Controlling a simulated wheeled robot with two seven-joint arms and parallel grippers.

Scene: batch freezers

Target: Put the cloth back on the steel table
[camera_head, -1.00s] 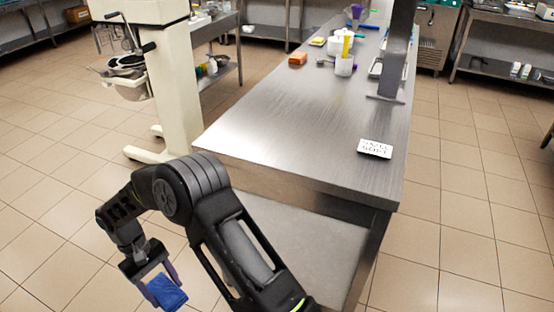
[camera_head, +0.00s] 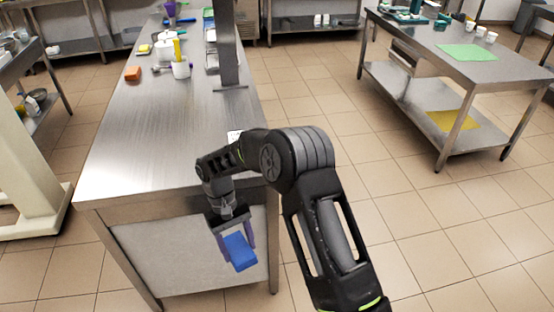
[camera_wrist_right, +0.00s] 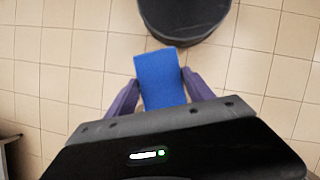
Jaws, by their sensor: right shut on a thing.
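The cloth (camera_head: 240,251) is a small folded blue piece. My right gripper (camera_head: 235,245) is shut on it, in front of the steel table's near edge and below its top. In the right wrist view the cloth (camera_wrist_right: 160,78) sits between the two purple fingers of my right gripper (camera_wrist_right: 162,90), with floor tiles below. My left gripper is not in view.
Another table with a green mat (camera_head: 467,52) stands at the right.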

